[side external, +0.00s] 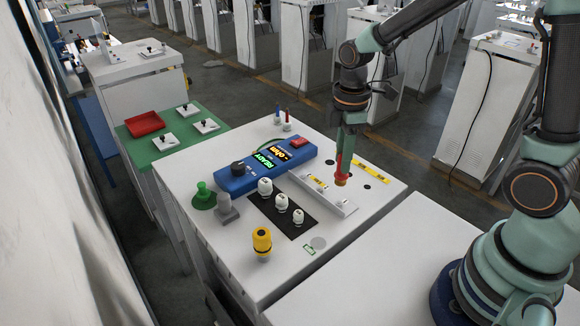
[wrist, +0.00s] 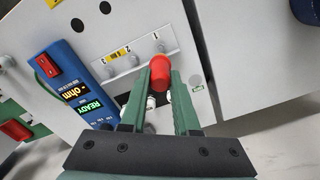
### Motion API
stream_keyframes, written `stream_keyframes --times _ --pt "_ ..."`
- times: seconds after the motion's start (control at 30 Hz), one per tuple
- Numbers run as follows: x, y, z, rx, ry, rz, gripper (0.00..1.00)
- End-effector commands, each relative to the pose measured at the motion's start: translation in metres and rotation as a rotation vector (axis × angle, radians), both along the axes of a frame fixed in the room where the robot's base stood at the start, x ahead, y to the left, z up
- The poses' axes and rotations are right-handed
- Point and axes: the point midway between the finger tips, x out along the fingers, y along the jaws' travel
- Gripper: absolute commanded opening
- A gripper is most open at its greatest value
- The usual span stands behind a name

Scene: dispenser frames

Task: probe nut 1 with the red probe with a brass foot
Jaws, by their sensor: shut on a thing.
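My gripper (side external: 346,150) is shut on the red probe (side external: 345,163), which points down with its brass foot (side external: 341,182) lowest. In the side view the foot appears near the right part of the pale nut bar (side external: 348,209); whether it touches cannot be told. In the wrist view my gripper (wrist: 162,72) holds the red probe (wrist: 158,66), seen from above, with its foot hidden. The nut bar (wrist: 122,74) lies past the fingertips, with small nuts along it and number labels beside it.
A blue meter (side external: 238,181) reads READY and -ohm. White knobs stand on a black mat (side external: 284,223). A yellow-and-black piece (side external: 262,240), a green piece (side external: 203,195) and a grey piece (side external: 226,206) stand at the front left. Red and blue pegs (side external: 287,121) stand at the back.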

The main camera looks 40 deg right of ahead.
Motion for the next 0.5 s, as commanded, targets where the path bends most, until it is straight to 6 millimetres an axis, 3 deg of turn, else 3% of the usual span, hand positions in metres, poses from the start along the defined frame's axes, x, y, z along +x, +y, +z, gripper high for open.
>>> stream_keyframes --times 0.5 --pt "-0.003 -0.003 -0.036 0.000 0.002 -0.013 0.00"
